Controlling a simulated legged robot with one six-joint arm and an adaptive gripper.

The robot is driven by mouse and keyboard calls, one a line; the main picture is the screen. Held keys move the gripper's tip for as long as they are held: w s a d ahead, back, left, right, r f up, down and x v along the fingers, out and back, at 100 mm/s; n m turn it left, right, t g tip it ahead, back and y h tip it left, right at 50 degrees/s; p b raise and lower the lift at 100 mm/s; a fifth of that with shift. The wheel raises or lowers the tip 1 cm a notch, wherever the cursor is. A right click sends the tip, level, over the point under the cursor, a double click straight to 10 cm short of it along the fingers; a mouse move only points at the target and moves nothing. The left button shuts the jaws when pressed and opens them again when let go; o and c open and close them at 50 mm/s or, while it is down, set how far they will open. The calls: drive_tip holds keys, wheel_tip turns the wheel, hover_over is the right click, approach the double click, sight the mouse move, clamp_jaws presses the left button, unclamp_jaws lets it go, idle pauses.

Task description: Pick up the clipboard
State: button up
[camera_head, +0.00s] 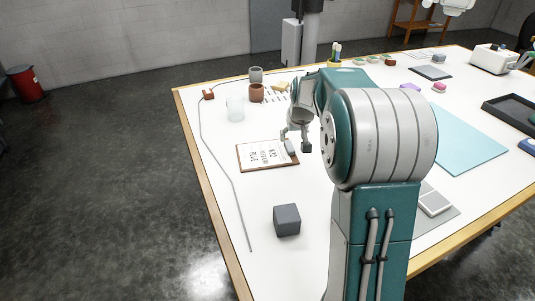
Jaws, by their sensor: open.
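The clipboard (258,156) lies flat on the white table (211,126), left of my arm. It is a brown board with a white sheet bearing dark print. My gripper (297,146) hangs pointing down at the clipboard's right end. Its fingers are apart and nothing shows between them. The fingers cover part of the board's right edge. I cannot tell whether a fingertip touches the board.
A dark grey cube (287,220) stands in front of the clipboard. A clear glass (235,109), a brown cup (257,93) and a grey cup (256,74) stand behind it. A thin grey cable (232,181) runs along the left. A teal mat (457,139) lies right of my arm.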

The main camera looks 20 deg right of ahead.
sight(290, 146)
drive_tip(key=shift+w+d+f, duration=0.25)
drive_tip(key=shift+d+f, duration=0.1)
drive_tip(key=shift+f, duration=0.35)
drive_tip(key=x, duration=0.3)
drive_tip(key=shift+w+a+f, duration=0.2)
drive_tip(key=shift+f, duration=0.1)
drive_tip(key=shift+w+a+f, duration=0.15)
drive_tip(key=shift+w+f, duration=0.05)
drive_tip(key=shift+f, duration=0.2)
clamp_jaws()
